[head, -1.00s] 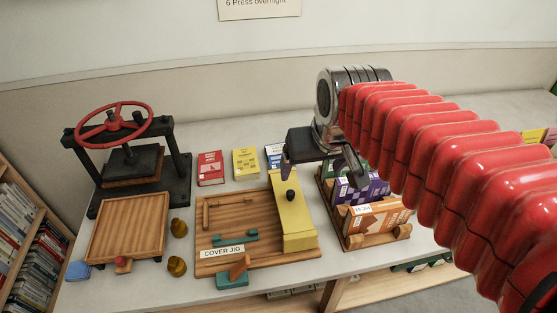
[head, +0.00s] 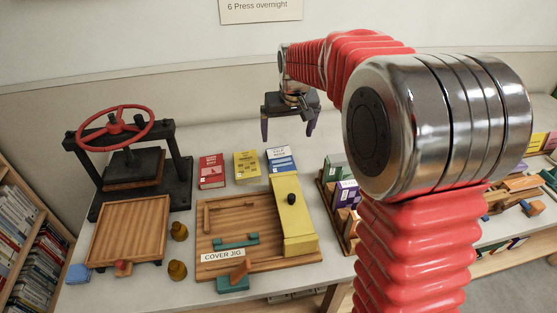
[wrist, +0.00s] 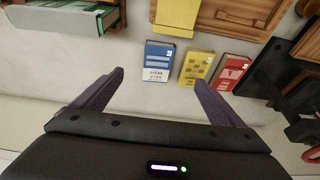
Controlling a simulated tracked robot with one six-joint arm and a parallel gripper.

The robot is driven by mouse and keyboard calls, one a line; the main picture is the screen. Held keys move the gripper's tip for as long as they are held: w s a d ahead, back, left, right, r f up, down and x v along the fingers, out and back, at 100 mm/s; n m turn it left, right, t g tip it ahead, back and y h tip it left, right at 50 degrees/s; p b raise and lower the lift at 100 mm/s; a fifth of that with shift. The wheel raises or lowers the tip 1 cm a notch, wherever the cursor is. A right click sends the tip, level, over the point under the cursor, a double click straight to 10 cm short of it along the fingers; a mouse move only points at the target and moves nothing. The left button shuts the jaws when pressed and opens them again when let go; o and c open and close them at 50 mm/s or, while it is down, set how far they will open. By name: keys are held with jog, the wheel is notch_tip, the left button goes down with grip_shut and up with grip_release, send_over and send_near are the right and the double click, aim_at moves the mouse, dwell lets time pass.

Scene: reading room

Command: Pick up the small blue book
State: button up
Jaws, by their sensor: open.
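The small blue book (head: 283,155) lies on the bench at the right end of a row of three small books, with a white lower cover part. In the wrist view the blue book (wrist: 158,57) lies ahead of the gap between the fingertips, slightly beyond them. My gripper (head: 288,138) is open and empty, fingers pointing down, seemingly above and behind the blue book. In the wrist view my gripper (wrist: 158,77) shows its two dark purple fingers spread wide, touching nothing.
A yellow book (head: 246,167) and a red book (head: 212,171) lie left of the blue one. The cover jig (head: 235,210) with its yellow bar (head: 292,215) lies in front. A black press (head: 128,160) stands left. My arm hides part of the book rack (head: 340,200).

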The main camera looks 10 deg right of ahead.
jog(key=w+f, duration=0.6)
jog(key=w, duration=0.1)
jog(key=shift+f, duration=0.4)
send_over(281, 160)
jog(key=s, duration=0.2)
jog(key=f, duration=0.8)
jog(key=shift+w+a+f, duration=0.2)
jog(key=shift+w, duration=0.05)
jog(key=shift+x, duration=2.55)
jog(key=shift+s+d, duration=0.15)
jog(key=shift+s, duration=0.05)
jog(key=shift+c, duration=0.3)
